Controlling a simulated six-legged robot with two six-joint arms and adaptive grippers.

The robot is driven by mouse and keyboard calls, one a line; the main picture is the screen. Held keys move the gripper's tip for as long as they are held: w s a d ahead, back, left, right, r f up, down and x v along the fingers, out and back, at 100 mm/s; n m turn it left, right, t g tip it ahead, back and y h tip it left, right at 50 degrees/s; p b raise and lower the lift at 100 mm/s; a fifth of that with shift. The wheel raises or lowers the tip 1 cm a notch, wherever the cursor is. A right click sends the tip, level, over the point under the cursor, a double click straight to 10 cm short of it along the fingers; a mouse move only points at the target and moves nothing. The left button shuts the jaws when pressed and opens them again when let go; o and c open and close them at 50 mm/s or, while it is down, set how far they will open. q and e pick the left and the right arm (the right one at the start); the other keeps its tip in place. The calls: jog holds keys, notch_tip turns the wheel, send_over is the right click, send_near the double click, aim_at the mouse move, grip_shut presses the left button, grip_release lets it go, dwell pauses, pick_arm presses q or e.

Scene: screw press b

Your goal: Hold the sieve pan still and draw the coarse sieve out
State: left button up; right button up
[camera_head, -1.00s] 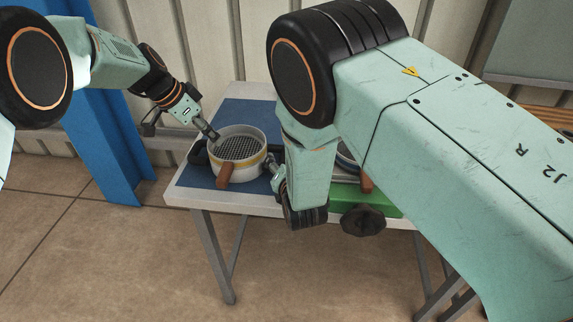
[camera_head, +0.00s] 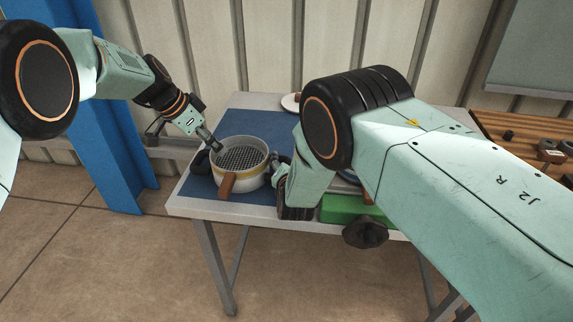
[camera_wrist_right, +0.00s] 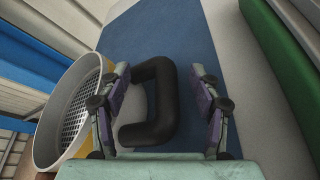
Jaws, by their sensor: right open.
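The coarse sieve (camera_head: 242,157), with a grey mesh and pale rim, sits in the round sieve pan (camera_head: 254,183), which has a yellowish band. A brown handle (camera_head: 226,185) sticks out at the front; a black handle (camera_head: 201,162) is at the pan's left. My left gripper (camera_head: 214,144) is at the left rim; its jaw opening is too small to judge. My right gripper (camera_head: 277,168) is at the pan's right side, partly hidden by my arm. In the right wrist view its open fingers (camera_wrist_right: 160,100) stand either side of a black loop handle (camera_wrist_right: 162,130), with gaps visible. The mesh (camera_wrist_right: 76,115) is left of them.
The pan stands on a blue mat (camera_head: 262,128) on a pale table (camera_head: 187,205). A green block (camera_head: 342,209) with a dark knob (camera_head: 366,232) is right of my right gripper. A white plate (camera_head: 290,102) lies behind; a wooden bench (camera_head: 500,124) is further right.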

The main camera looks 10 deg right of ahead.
jog(key=shift+w, duration=0.15)
grip_shut()
dwell(0.7)
dwell(0.5)
dwell(0.9)
